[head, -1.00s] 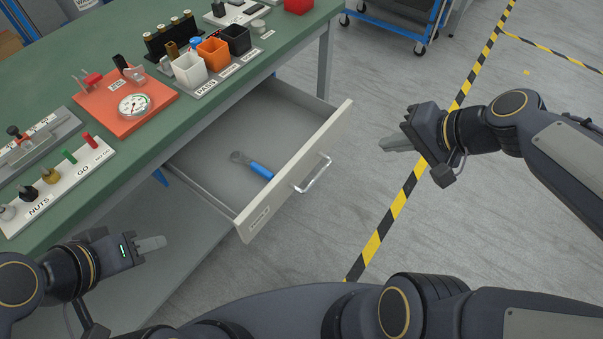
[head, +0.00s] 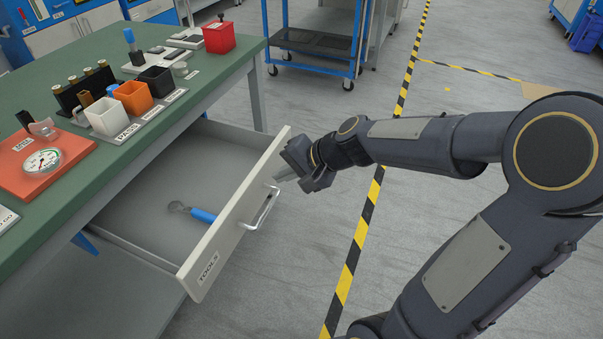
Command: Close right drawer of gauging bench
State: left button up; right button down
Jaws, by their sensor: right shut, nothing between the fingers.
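The right drawer (head: 222,240) of the gauging bench (head: 203,98) stands pulled open, its front labelled TOOLS. It has a metal bar handle (head: 262,212) on its front. A wrench with a blue grip (head: 203,215) lies inside on the drawer floor. My right gripper (head: 280,178) is shut and empty, close to the outer face of the drawer front near its far end, above and beyond the handle. I cannot tell whether the fingertips touch the front. My left gripper is not in view.
On the bench top are white (head: 106,117), orange (head: 133,97) and black (head: 156,81) bins, a dial gauge (head: 42,161) and a red box (head: 219,38). A blue cart (head: 316,40) stands behind. The floor right of the drawer is clear, with yellow-black tape.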

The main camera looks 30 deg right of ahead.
jog(key=shift+w+a+r, duration=0.15)
jog(key=shift+w+a, duration=0.75)
jog(key=shift+w, duration=0.25)
jog(key=w+a+p, duration=0.9)
jog(key=w+a, duration=0.5)
jog(key=w, duration=0.4)
jog(key=shift+s+d, duration=0.1)
